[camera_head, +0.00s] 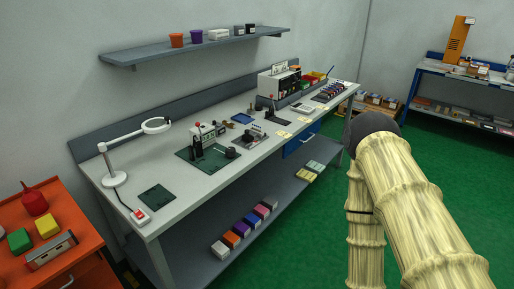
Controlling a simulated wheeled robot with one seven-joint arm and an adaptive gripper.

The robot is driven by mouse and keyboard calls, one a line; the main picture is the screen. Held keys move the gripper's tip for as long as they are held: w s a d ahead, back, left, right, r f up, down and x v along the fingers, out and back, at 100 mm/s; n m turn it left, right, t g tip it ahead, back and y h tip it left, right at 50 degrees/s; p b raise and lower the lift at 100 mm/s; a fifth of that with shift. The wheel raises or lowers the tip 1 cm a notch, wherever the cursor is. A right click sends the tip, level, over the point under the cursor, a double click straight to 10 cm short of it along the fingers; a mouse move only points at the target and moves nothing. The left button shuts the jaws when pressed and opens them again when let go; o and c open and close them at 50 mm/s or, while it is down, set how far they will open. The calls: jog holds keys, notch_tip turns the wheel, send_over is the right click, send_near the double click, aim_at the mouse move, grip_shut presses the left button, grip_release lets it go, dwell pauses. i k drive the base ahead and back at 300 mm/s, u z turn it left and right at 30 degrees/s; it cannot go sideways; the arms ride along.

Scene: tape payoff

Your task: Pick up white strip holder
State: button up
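I cannot tell for sure which item is the white strip holder. A small fixture with a pale upright part (208,132) stands on a dark green mat (188,154) near the middle of the workbench (170,190). A small white, flat item (301,108) lies farther right on the bench. Both are too small to make out in detail. My arm, in a cream sleeve, fills the right side of the view, apart from the bench items. My gripper is not in view.
A grey shelf (150,55) with several small tubs hangs above the bench. A white magnifier lamp (115,180) stands at its left end. An orange cabinet (85,248) with tools is front left. Colored boxes (242,229) line the lower shelf. Green floor (440,170) is clear at right.

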aim_at(260, 134)
jog(key=z, duration=0.85)
jog(key=i, duration=1.45)
jog(key=u, duration=0.8)
jog(key=i, duration=0.7)
jog(key=u, duration=0.55)
